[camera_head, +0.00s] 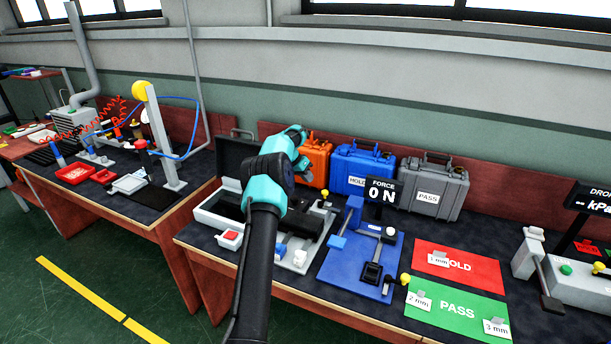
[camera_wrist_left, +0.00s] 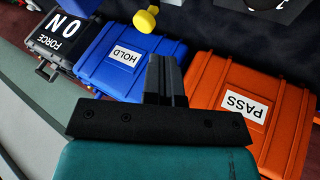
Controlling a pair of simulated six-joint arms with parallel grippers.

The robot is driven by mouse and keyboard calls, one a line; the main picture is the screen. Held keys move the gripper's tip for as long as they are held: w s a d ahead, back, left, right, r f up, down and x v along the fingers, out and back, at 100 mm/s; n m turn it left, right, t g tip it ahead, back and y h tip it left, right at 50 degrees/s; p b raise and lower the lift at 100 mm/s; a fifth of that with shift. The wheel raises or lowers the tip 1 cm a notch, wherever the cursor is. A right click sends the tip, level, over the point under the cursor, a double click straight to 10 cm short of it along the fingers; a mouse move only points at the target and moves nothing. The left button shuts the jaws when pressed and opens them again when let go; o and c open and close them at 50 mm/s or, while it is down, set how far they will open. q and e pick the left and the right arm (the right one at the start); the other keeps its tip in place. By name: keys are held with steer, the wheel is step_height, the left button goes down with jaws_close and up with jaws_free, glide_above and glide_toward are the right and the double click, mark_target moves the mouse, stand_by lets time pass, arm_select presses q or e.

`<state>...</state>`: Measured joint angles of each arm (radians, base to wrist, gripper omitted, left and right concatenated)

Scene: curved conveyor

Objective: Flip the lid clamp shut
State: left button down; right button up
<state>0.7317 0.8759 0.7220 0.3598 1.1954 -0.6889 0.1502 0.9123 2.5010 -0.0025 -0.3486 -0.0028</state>
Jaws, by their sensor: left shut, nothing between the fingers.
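A pale box with a raised dark lid (camera_head: 232,160) stands on the bench behind and left of my arm. Its light rim (camera_head: 212,218) shows, but my arm hides much of its middle. A small lever with a yellow knob (camera_head: 325,194) stands at its right end; whether this is the lid clamp I cannot tell. A yellow knob (camera_wrist_left: 146,18) also shows at the top of the left wrist view, apart from my fingers. My left gripper (camera_wrist_left: 165,78) is shut and empty, above the cases; in the head view its fingertips are hard to make out. My right gripper is not in view.
Red (camera_head: 455,265) and green (camera_head: 455,308) mats lie further right.

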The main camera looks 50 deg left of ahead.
arm_select(q)
steer(key=x, duration=0.6)
steer(key=shift+f, duration=0.2)
steer(key=shift+w, duration=0.1)
